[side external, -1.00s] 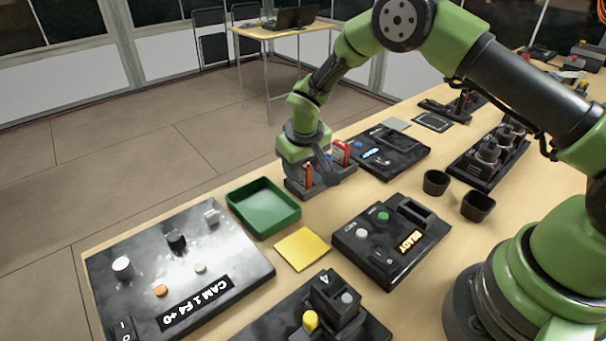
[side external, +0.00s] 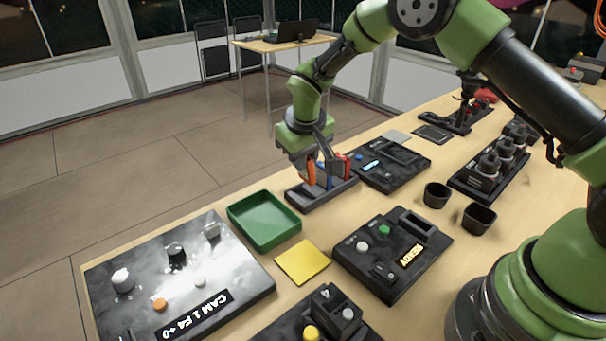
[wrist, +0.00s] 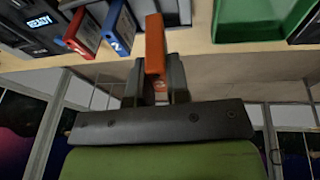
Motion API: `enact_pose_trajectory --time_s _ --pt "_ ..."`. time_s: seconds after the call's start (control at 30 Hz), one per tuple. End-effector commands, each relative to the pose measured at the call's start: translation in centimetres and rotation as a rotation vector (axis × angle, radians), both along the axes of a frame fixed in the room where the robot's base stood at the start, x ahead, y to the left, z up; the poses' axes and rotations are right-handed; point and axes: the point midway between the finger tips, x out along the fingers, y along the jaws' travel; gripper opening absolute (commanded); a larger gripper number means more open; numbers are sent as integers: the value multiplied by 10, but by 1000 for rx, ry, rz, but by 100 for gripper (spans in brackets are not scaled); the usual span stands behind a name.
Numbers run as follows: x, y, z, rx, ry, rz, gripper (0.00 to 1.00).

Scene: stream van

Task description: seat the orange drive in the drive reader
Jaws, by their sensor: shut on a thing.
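My gripper (side external: 313,169) is shut on the orange drive (side external: 310,173), held upright at the left end of the dark drive rack (side external: 330,196). I cannot tell whether its lower end is clear of the rack. In the wrist view the orange drive (wrist: 155,45) stands between my fingers (wrist: 156,84). A blue drive (wrist: 119,30) and a red drive (wrist: 82,32) stand beside it in the rack. A black box with an orange READY display (side external: 408,257) and an open slot (side external: 417,224) stands nearer. Another black box with a blue display (side external: 372,165) stands behind; which is the drive reader is unclear.
A green tray (side external: 264,238) and a yellow pad (side external: 302,262) lie in front of the rack. A camera panel (side external: 225,272) is at the left. Two black cups (side external: 436,203) and a rack of grey knobbed parts (side external: 490,163) are at the right.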

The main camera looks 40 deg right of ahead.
Motion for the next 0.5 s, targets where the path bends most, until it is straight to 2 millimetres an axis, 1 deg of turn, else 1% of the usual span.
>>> enact_pose_trajectory --time_s 0.03,0.1,0.27,0.37,0.47,0.5 --pt "1 0 12 1 -5 1 0" --pt "1 1 26 1 -5 1 0" --pt "-2 0 48 0 -2 1 0" --pt "-11 -2 59 -3 0 4 0" --pt "-29 -5 68 -8 0 7 0" --pt "-38 -7 71 -10 0 9 0"
